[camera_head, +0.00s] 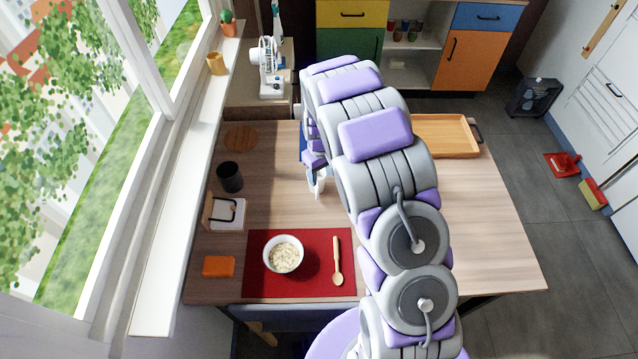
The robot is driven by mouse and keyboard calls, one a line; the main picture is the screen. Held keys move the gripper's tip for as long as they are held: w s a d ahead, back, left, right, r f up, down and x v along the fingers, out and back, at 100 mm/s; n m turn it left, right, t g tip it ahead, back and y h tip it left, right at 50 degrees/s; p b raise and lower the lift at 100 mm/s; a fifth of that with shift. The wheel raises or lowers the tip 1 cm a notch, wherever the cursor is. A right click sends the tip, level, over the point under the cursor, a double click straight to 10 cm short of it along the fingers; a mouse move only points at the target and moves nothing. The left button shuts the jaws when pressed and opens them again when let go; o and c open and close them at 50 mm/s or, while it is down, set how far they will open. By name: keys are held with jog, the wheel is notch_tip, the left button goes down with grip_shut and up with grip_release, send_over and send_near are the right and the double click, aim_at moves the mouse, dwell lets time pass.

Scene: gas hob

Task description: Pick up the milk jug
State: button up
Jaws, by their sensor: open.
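A small white vessel, which looks like the milk jug (316,183), stands on the wooden table (278,205) near its middle. My arm covers part of it on the right. My gripper (314,164) is at the far end of my arm, pointing down right at the jug. Its purple and grey parts overlap the jug's upper part in this view. The gripper is open. The fingertips are small and partly hidden, so I cannot tell whether they touch the jug or are around it.
A red mat (255,283) with a bowl of oats (283,254) and a wooden spoon (337,262) lies at the near edge. A dark cup (230,177), a napkin holder (224,213) and an orange block (219,266) stand left. A wooden tray (450,136) lies at the far right.

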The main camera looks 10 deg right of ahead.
aim_at(316, 190)
jog(key=f, duration=0.2)
jog(key=a+f+b, duration=0.1)
jog(key=f, duration=0.5)
jog(key=shift+a, duration=0.25)
jog(key=shift+d+f, duration=0.3)
jog(key=shift+f, duration=0.15)
notch_tip(316, 190, down, 4)
jog(key=shift+w+d+f+b, duration=0.15)
jog(key=shift+f+b, duration=0.05)
jog(key=shift+b, duration=0.8)
jog(key=shift+f, duration=0.25)
jog(key=shift+a+r, duration=0.1)
jog(key=shift+a, duration=0.2)
jog(key=shift+d, duration=0.25)
jog(key=c, duration=0.7)
grip_shut()
jog(key=shift+a, duration=0.15)
